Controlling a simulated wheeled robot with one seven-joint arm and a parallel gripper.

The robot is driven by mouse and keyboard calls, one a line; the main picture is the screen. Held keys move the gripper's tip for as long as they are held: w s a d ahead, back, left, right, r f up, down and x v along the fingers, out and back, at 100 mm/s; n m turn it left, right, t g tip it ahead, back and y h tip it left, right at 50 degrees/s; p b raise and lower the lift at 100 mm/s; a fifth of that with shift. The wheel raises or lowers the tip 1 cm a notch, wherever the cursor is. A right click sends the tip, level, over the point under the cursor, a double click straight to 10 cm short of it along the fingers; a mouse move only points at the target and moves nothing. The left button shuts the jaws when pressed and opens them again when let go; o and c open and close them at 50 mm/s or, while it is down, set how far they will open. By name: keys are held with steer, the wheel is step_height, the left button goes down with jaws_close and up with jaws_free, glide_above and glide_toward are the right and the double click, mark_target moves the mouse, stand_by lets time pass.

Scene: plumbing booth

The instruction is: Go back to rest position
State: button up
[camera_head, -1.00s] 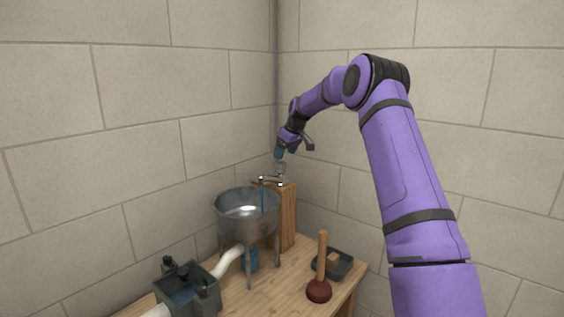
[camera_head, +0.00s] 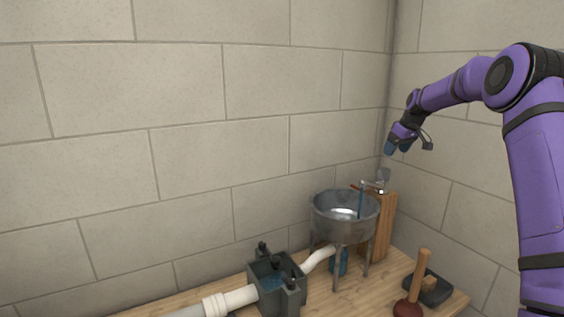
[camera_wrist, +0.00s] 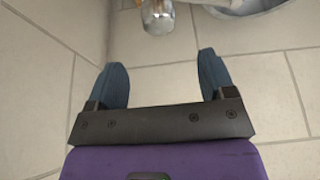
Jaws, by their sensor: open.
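My gripper (camera_head: 393,146) is at the end of my raised purple arm, above and behind the faucet near the wall corner. In the wrist view my gripper (camera_wrist: 163,84) has its two blue fingers spread wide, with nothing between them. The faucet (camera_head: 372,186) stands on a wooden block (camera_head: 385,225) behind the metal basin (camera_head: 345,215). A shiny metal part (camera_wrist: 158,18) shows at the top of the wrist view, beyond the fingertips and apart from them.
A wooden bench (camera_head: 350,290) holds a grey box (camera_head: 277,285) with a white pipe (camera_head: 232,300), a plunger (camera_head: 408,305) and a dark tray (camera_head: 436,288). A blue bottle (camera_head: 340,262) stands under the basin. Block walls (camera_head: 200,120) meet behind the faucet.

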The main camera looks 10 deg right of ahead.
steer(key=s+a+r+m+h, duration=0.1)
steer(key=s+a+r, duration=0.45)
steer(key=s, duration=0.35)
steer(key=s+a+r, duration=0.4)
steer(key=s+a, duration=0.3)
steer(key=s, duration=0.1)
steer(key=s+a+r+m+h, duration=0.1)
steer(key=s+a+r, duration=0.45)
steer(key=s, duration=0.35)
steer(key=s+a+f, duration=0.1)
steer(key=s+f, duration=0.1)
steer(key=s, duration=0.7)
steer(key=s+a+f+m, duration=0.1)
steer(key=s+a+f, duration=0.1)
steer(key=s, duration=0.8)
steer(key=s+a+f+m+t, duration=0.1)
steer(key=s+f, duration=0.3)
steer(key=s, duration=0.5)
steer(key=shift+s+a, duration=0.2)
steer(key=shift+a, duration=0.5)
